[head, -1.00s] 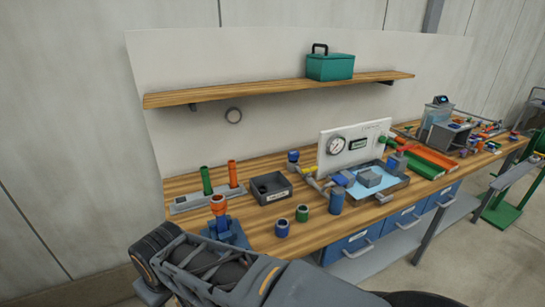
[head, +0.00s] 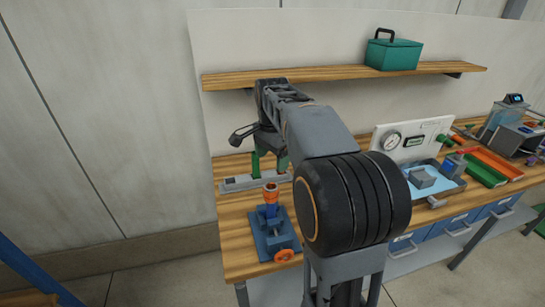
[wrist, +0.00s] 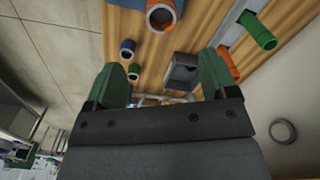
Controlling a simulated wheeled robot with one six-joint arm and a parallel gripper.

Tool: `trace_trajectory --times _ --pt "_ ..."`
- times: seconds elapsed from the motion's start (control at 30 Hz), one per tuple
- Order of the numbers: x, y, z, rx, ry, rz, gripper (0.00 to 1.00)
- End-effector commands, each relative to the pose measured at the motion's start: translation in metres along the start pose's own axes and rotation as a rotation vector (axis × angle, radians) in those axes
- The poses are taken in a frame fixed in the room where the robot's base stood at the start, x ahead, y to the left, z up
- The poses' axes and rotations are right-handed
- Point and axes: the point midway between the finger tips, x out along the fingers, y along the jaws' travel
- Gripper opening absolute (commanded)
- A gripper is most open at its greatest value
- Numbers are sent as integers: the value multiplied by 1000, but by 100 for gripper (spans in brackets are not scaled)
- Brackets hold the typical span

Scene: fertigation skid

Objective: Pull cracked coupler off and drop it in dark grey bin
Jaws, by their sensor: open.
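An orange coupler (head: 270,188) sits upright on a blue pipe held in a blue vise (head: 271,240) near the bench's left end. I cannot make out a crack in it.
Loose blue (wrist: 127,46) and green (wrist: 133,72) couplers stand on the bench. A grey rack (head: 238,184) holds green (wrist: 262,39) and orange (wrist: 228,66) pipes. A gauge panel (head: 408,140) and a tray (head: 450,186) stand to the right. A shelf (head: 330,74) overhangs the back.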

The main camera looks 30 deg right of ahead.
Motion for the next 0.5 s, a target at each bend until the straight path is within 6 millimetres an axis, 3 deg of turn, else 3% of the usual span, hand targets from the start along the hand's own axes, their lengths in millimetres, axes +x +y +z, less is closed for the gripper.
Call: trace_trajectory --times 0.17,0.5 --pt "12 -3 -7 57 -6 13 79" --pt "73 -2 -5 54 -7 15 79"
